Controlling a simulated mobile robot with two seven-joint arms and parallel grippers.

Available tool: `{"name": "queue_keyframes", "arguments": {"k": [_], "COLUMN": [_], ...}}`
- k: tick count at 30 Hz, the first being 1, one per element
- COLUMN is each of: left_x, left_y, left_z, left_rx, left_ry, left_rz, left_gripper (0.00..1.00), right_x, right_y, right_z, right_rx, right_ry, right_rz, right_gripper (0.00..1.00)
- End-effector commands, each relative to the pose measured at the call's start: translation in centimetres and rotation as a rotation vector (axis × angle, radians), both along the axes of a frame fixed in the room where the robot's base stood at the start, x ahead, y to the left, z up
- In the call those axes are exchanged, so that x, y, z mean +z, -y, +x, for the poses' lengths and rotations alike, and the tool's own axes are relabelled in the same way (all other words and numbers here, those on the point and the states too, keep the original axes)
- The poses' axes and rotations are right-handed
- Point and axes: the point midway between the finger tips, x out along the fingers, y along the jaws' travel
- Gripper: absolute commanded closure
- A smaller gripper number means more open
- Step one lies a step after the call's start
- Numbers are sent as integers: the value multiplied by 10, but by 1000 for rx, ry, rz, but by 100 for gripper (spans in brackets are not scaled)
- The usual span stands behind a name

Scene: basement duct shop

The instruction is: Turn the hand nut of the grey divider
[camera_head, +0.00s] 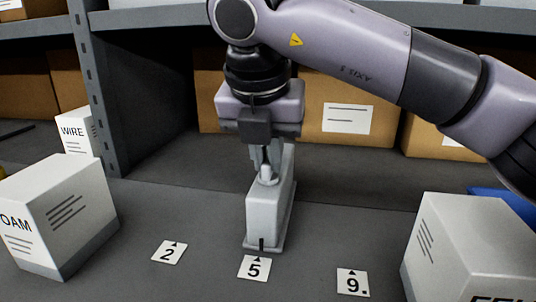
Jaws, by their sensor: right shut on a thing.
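The grey divider (263,216) stands upright on the dark grey surface in the middle of the head view, behind the card marked 5. A small pale knob-like part, which looks like its hand nut (266,175), shows at the top of its near end. My right gripper (265,162) reaches down from above, with its fingers closed on the hand nut. The fingers and wrist partly hide the nut and the top of the divider. My left gripper is not in view.
Cards marked 2 (169,252), 5 (254,267) and 9 (353,282) lie in front. A white FOAM box (62,215) stands at left, another white box (474,245) at right. A shelf post (95,90) and cardboard boxes (345,124) are behind.

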Motion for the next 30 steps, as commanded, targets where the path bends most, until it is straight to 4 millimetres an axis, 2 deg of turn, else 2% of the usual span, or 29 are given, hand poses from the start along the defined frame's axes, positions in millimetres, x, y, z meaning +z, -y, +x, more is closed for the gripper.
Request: {"name": "queue_keyframes", "arguments": {"k": [13,14,15,16,25,30], "left_x": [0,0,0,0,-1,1], "left_y": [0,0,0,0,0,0], "left_z": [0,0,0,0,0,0], "left_rx": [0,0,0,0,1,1], "left_ry": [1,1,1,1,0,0], "left_rz": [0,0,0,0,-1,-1], "left_gripper": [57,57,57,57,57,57], "right_x": [1,1,1,1,3,22], "right_y": [0,0,0,0,0,-2], "right_z": [1,1,1,1,0,-8], "right_rx": [-14,-14,-14,-14,-12,-10], "right_ry": [4,4,4,3,2,5], "right_rz": [1,1,1,1,0,1], "right_gripper": [100,78,65,62,62,62]}}
